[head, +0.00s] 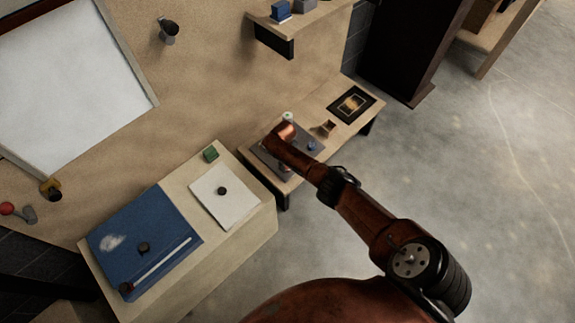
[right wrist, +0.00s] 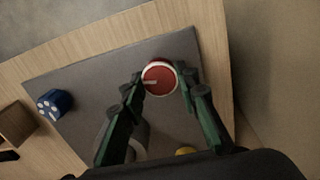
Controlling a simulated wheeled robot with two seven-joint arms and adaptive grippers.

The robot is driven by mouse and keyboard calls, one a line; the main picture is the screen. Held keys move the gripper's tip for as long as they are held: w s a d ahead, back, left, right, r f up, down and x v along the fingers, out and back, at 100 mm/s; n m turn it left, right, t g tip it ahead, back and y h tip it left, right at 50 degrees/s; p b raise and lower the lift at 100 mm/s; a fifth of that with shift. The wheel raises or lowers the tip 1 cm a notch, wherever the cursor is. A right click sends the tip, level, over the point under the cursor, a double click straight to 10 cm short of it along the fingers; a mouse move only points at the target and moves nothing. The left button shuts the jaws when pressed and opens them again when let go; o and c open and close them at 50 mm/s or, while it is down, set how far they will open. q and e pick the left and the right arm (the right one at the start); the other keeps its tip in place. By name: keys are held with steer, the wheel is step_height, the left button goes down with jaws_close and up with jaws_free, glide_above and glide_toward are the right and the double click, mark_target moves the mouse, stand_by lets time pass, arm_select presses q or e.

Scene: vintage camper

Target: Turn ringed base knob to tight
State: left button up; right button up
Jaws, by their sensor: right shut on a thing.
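In the right wrist view, a round red knob (right wrist: 158,80) with a pale ring around it and a light pointer mark sits near one edge of a grey plate (right wrist: 90,85). The pointer lies roughly sideways, toward the left. My right gripper (right wrist: 164,77) has its green fingers on both sides of the knob, shut on it. In the head view my right arm reaches down over the grey plate (head: 263,160) on a low wooden bench and hides the red knob and the fingers. My left gripper is in neither view.
A blue knob (right wrist: 54,103) with pale dots stands on the same plate, and it shows in the head view (head: 312,145). A yellow piece (right wrist: 186,150) and a grey rounded part (right wrist: 138,140) are near my fingers. A black framed panel (head: 351,104) lies farther along the bench.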

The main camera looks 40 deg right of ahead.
steer(key=m, duration=0.6)
steer(key=shift+m, duration=2.6)
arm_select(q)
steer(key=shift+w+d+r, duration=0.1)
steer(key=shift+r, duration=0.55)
arm_select(e)
steer(key=shift+m+g, duration=0.3)
steer(key=shift+m, duration=0.4)
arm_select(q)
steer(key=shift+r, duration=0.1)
arm_select(e)
steer(key=o, duration=1.1)
steer(key=shift+o, duration=0.2)
